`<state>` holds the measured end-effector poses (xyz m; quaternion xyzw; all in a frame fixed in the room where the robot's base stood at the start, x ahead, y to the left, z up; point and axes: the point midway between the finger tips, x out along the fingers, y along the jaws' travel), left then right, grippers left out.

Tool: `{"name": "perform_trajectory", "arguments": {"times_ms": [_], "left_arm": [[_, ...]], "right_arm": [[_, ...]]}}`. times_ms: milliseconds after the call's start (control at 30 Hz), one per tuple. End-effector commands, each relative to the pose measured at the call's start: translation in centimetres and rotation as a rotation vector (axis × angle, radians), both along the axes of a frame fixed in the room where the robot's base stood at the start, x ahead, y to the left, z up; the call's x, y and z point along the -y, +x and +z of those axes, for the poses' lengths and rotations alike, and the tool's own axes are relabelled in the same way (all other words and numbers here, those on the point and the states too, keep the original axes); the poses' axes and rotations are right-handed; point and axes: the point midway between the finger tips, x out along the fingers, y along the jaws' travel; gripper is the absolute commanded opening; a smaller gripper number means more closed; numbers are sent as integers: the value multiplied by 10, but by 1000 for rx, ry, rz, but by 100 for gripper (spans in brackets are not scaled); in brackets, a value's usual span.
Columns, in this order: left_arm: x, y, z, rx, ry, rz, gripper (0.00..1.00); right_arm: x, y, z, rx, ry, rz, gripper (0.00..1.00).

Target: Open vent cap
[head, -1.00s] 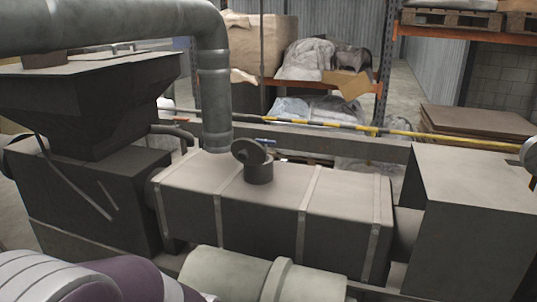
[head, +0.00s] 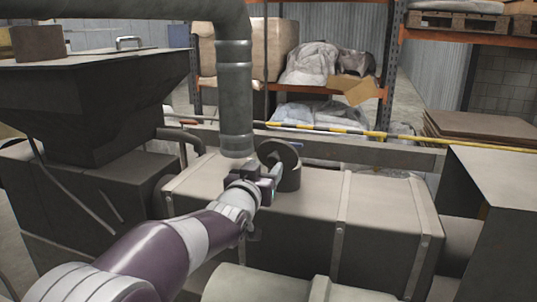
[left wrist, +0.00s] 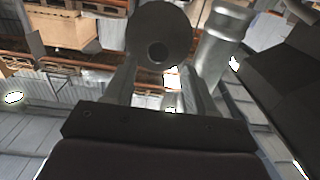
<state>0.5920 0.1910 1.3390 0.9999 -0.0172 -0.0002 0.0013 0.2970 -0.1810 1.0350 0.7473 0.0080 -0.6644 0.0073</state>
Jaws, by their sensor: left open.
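The vent cap (head: 279,151) is a dark round disc, tilted up on edge above a short dark cylindrical vent neck (head: 289,179) on top of the grey box-shaped housing. My left gripper (head: 268,186) is open just left of the neck, close below the cap. Part of the neck is hidden behind the gripper. In the left wrist view the cap (left wrist: 160,22) shows as a disc with a dark round middle, beyond and between the open fingers (left wrist: 160,80). I cannot tell whether a finger touches it. My right gripper is not in view.
A thick vertical pipe (head: 234,95) comes down onto the housing (head: 385,205) just left of the cap. A hopper (head: 90,105) stands at the left. A yellow-black bar (head: 340,130) runs behind the housing, with shelving (head: 395,60) beyond. The housing top right of the neck is clear.

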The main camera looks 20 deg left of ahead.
Motion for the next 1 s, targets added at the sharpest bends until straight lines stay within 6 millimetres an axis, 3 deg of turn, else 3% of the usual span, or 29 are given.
{"name": "perform_trajectory", "arguments": {"times_ms": [33,200,567,767,900,1000], "left_arm": [[1,12,5,-2,0,-1,56],[1,37,2,-2,-1,0,56],[1,45,0,-1,0,0,56],[1,45,0,-1,0,0,0],[2,45,2,-3,0,0,0],[2,48,13,-39,1,-1,0]], "right_arm": [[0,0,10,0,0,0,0],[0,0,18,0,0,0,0],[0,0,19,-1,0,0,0],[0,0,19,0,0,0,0],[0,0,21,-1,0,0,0],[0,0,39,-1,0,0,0]]}}
